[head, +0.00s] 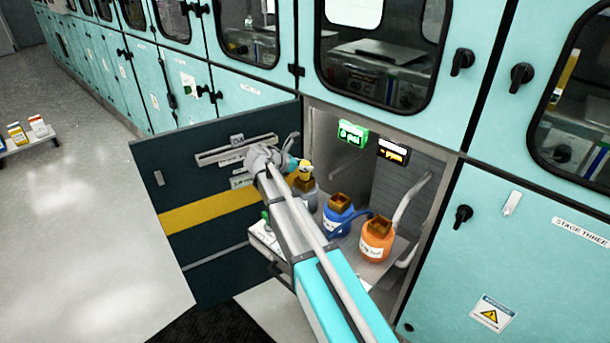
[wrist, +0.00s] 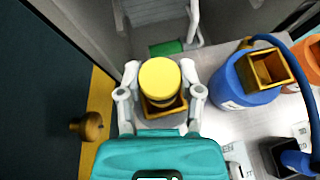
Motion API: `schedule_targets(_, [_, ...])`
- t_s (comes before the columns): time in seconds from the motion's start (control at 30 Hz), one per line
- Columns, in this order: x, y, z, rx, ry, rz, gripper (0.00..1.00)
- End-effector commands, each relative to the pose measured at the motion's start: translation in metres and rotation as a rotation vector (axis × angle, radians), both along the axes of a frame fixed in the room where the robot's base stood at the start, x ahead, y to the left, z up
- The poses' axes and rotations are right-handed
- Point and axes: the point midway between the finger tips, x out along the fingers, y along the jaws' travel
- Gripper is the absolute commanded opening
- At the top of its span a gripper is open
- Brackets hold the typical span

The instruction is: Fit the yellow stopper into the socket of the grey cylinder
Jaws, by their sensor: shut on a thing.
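The yellow stopper (wrist: 160,80) is between the two fingers of my gripper (wrist: 160,92) in the wrist view, and the fingers are shut on it. It is right over the brass-coloured square socket (wrist: 178,110) of the grey cylinder. In the head view the stopper (head: 305,168) shows at the end of my arm, at the top of the grey cylinder (head: 304,188). My gripper and the stopper hide most of the socket and cylinder. I cannot tell how deep the stopper sits in the socket.
A blue cylinder (head: 338,216) with an open square socket and a blue hose stands to the right. An orange cylinder (head: 376,240) stands farther right. The open dark door (head: 180,165) is on the left. A green lit display (head: 352,134) is on the back wall.

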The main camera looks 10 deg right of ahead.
Motion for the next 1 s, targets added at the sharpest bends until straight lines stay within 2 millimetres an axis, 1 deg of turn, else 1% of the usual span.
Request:
schedule_targets(0.03, [0.002,0.000,-0.008,0.000,0.000,0.000,0.01])
schedule_targets(0.3, [0.001,0.000,-0.029,0.000,0.000,0.000,0.01])
schedule_targets(0.43, [0.001,-0.001,-0.032,0.000,0.000,0.000,0.01])
schedule_targets(0.77, [0.001,-0.001,-0.031,0.000,0.000,-0.001,0.01])
schedule_targets(0.93, [0.001,-0.001,-0.035,0.000,0.000,-0.001,0.01])
schedule_targets(0.97, [0.001,-0.001,-0.035,0.000,0.000,-0.001,0.49])
schedule_targets(1.0, [0.001,-0.001,-0.034,0.000,0.000,-0.001,0.57])
